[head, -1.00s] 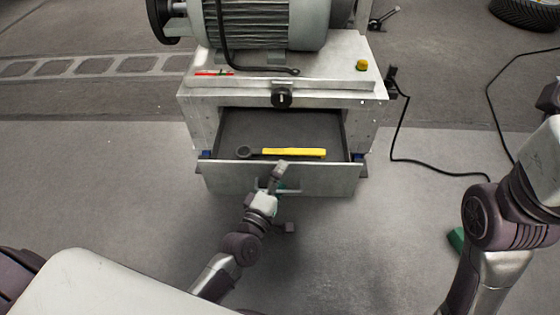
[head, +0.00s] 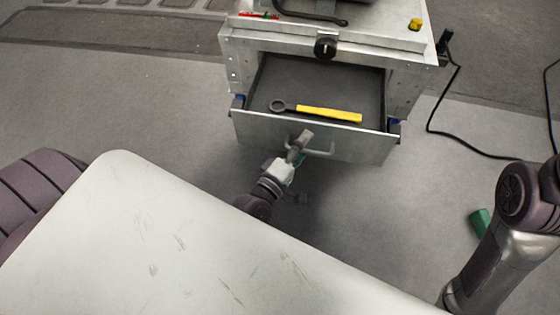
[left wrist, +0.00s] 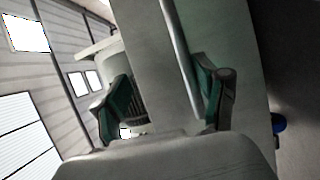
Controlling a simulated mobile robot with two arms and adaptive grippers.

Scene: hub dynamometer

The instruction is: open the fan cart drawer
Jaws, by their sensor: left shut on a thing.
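The fan cart (head: 234,72) is a grey metal cart at the upper middle of the head view. Its drawer (head: 360,146) stands open toward me. A yellow-handled ring wrench (head: 328,114) lies in the drawer's dark tray. My left gripper (head: 299,149) is at the drawer's front, shut on the bar handle (head: 322,153). In the left wrist view the handle bar (left wrist: 180,60) runs between the two green-padded fingers (left wrist: 165,102).
A black knob (head: 325,46) sits on the cart's front above the drawer, and a yellow button (head: 415,24) on its top. A black cable (head: 440,130) lies on the floor to the right. A green thing (head: 481,222) is partly hidden by my right arm.

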